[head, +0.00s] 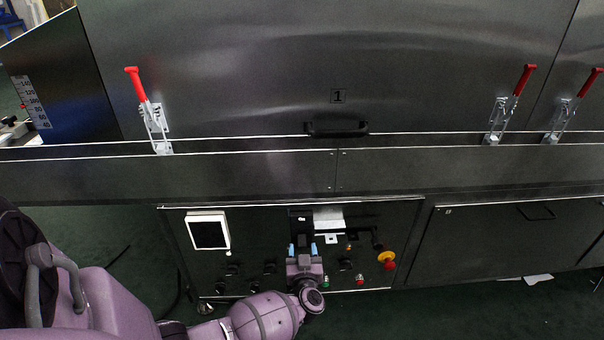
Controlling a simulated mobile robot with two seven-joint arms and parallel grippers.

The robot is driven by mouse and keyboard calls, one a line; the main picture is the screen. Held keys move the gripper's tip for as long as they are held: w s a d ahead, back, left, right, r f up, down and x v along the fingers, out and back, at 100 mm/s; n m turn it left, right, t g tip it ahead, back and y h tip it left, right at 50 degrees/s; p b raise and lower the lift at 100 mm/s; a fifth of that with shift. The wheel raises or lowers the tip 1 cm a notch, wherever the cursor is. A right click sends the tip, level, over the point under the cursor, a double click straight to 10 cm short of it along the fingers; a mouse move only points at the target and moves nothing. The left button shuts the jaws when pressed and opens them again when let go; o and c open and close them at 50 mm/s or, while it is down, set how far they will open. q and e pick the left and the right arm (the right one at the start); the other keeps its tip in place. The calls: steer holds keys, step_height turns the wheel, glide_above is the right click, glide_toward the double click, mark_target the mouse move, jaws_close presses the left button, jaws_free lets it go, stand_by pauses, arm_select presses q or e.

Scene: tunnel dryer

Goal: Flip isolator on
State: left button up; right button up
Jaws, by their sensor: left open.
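The control panel (258,222) is on the front of the dark metal dryer, low in the middle of the head view. My left gripper (302,249) is in front of this panel, with its two light-blue fingertips apart and nothing visible between them. Just above the fingers is a dark fitting with a pale plate (328,218). A black handle-like part (376,240) is to the right of the gripper. I cannot tell for sure which part is the isolator or how it is set. My right gripper is not in view.
A red knob on a yellow base (387,260) sits at the panel's right. A white-framed screen (208,231) is at its left, with several dark knobs below. Red-handled clamps (135,84) and a black handle (337,128) are on the cover above.

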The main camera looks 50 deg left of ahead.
arm_select(q)
steer(key=shift+w+a, duration=0.45)
steer(key=shift+a, duration=0.1)
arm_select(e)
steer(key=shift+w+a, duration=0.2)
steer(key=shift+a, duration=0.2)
arm_select(q)
steer(key=shift+c, duration=0.3)
